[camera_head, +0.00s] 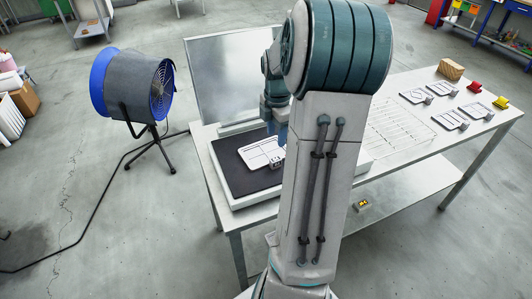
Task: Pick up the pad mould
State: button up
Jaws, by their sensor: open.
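A white flat plate (262,152) with dark outlines and a small grey block at its right front corner lies on the black bed (238,178). Several smaller white plates with outlines, including one at the near side (449,120), lie on the right part of the table, each with a grey block. I cannot tell from their shapes which plate is the pad mould. My gripper (275,121) points down above the back of the black bed, behind the white plate. It is open. My arm hides part of it, and its fingertips are not clear.
The bed's raised pale rim surrounds the black surface on the grey table (388,150). A grey panel (229,75) stands behind it. A wooden block (451,69), a red piece (474,87) and a yellow piece (501,102) stand at right. A blue fan (130,85) stands left, its cable on the floor.

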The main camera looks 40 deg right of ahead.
aim_at(267, 152)
notch_tip(267, 152, down, 10)
jog(key=shift+d+f+p, duration=0.1)
jog(key=shift+f+p, duration=0.05)
jog(key=shift+p, duration=0.6)
jog(key=shift+w, duration=0.1)
grip_shut()
